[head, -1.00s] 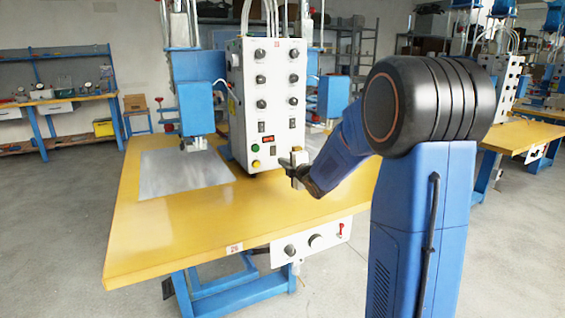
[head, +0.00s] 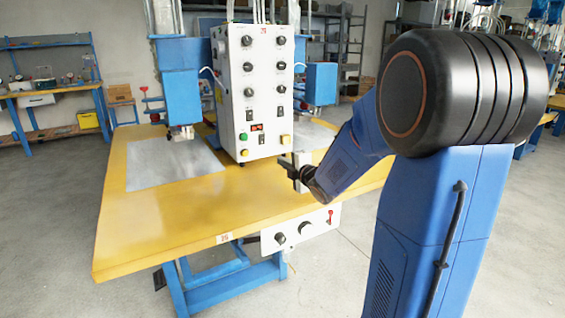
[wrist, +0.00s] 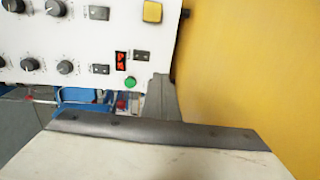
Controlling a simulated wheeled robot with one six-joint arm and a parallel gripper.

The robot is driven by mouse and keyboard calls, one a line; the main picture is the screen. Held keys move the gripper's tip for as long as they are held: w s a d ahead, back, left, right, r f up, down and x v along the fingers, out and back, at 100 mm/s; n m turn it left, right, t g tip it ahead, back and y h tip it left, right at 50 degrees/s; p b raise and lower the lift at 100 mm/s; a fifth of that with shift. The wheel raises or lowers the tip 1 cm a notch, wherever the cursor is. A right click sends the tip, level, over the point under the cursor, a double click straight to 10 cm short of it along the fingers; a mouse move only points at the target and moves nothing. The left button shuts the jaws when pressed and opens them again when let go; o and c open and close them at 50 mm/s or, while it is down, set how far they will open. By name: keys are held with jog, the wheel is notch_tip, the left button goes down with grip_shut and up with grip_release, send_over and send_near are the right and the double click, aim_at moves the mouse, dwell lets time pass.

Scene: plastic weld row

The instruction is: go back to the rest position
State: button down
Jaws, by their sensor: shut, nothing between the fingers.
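My gripper (head: 291,172) is shut and empty. In the head view it hangs above the yellow tabletop, in front of and just below the lower right of the white control box (head: 252,100). A gap seems to lie between gripper and box. In the wrist view my gripper's grey finger (wrist: 163,98) points up toward the box face (wrist: 95,22), whose black knobs, yellow button (wrist: 152,11), lit red switch (wrist: 122,58) and green button (wrist: 130,82) show there. No separate object of the task is in view.
The yellow table (head: 165,232) has a grey metal plate (head: 172,163) at its left; its front half is bare. A blue press head (head: 178,85) stands left of the box. A small white panel (head: 300,230) hangs under the front edge. Open floor lies to the left.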

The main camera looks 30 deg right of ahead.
dwell(0.3)
jog(key=shift+s+a+r, duration=0.1)
jog(key=shift+s, duration=0.15)
jog(key=s+a+m+g+h, duration=0.1)
jog(key=s+m, duration=0.2)
jog(key=s, duration=0.2)
jog(key=s+a+m+g+h, duration=0.1)
jog(key=s+m+g, duration=0.1)
jog(key=s+m, duration=0.1)
jog(key=s+a+m+g+h, duration=0.1)
jog(key=s+a+m+g, duration=0.1)
jog(key=s, duration=0.4)
jog(key=shift+s+f+m, duration=0.35)
jog(key=shift+m, duration=0.55)
jog(key=s+a+f+m+g, duration=0.2)
jog(key=s+a+m, duration=0.1)
jog(key=s, duration=0.6)
jog(key=s+a+f+m+g+y, duration=0.1)
jog(key=s+a+f+m+g, duration=0.1)
jog(key=s, duration=0.6)
jog(key=s+a+f+m+g+y, duration=0.1)
jog(key=s+a+f+m+g, duration=0.1)
jog(key=s, duration=0.7)
jog(key=a+m, duration=0.1)
jog(key=a, duration=0.1)
jog(key=shift+s+a+m+g, duration=0.3)
jog(key=shift+s+g, duration=0.05)
jog(key=shift+g, duration=0.05)
jog(key=shift+w, duration=0.1)
